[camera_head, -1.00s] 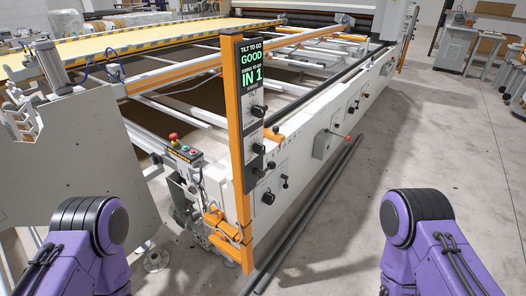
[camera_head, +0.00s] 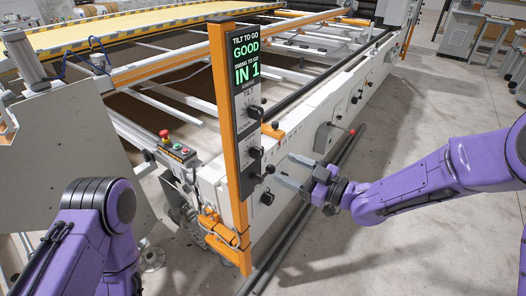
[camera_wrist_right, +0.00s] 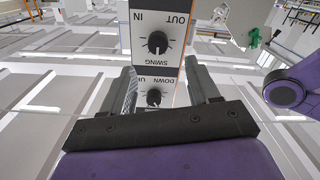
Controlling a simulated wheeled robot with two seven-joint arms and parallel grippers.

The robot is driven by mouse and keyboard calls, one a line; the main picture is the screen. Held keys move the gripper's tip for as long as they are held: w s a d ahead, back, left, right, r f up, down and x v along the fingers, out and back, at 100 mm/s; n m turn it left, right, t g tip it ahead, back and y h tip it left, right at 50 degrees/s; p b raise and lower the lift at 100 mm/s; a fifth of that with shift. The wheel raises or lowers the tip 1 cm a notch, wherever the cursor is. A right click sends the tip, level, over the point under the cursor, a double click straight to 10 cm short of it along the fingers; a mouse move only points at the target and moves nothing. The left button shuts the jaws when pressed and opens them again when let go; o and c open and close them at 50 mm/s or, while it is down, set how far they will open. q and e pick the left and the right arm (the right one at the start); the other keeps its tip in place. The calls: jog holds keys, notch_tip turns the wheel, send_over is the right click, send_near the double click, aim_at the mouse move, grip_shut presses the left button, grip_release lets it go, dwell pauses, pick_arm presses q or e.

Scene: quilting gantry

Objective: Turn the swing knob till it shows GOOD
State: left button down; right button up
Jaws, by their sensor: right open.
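The upright orange-edged control panel (camera_head: 247,190) has a dark display (camera_head: 245,60) at its top. It reads TILT TO GO GOOD and SWING TO GO IN 1, in green. Below are the tilt knob (camera_head: 254,113) and the swing knob (camera_head: 256,153), both black. In the right wrist view, upside down, the swing knob (camera_wrist_right: 157,42) lies beyond my fingertips and the tilt knob (camera_wrist_right: 154,97) shows between the fingers. My right gripper (camera_head: 278,171) is open and empty, to the right of the panel, apart from the swing knob. My left gripper is out of frame.
A dark knob (camera_head: 267,198) and a red-tipped lever (camera_head: 351,132) are on the white machine side. A button box (camera_head: 174,150) with a red stop button stands left of the panel. Grey floor (camera_head: 400,120) is open to the right.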

aim_at(261, 155)
jog(key=p+x, duration=0.2)
jog(key=x, duration=0.7)
jog(key=shift+w, duration=0.15)
jog(key=shift+d+f, duration=0.1)
jog(key=c, duration=1)
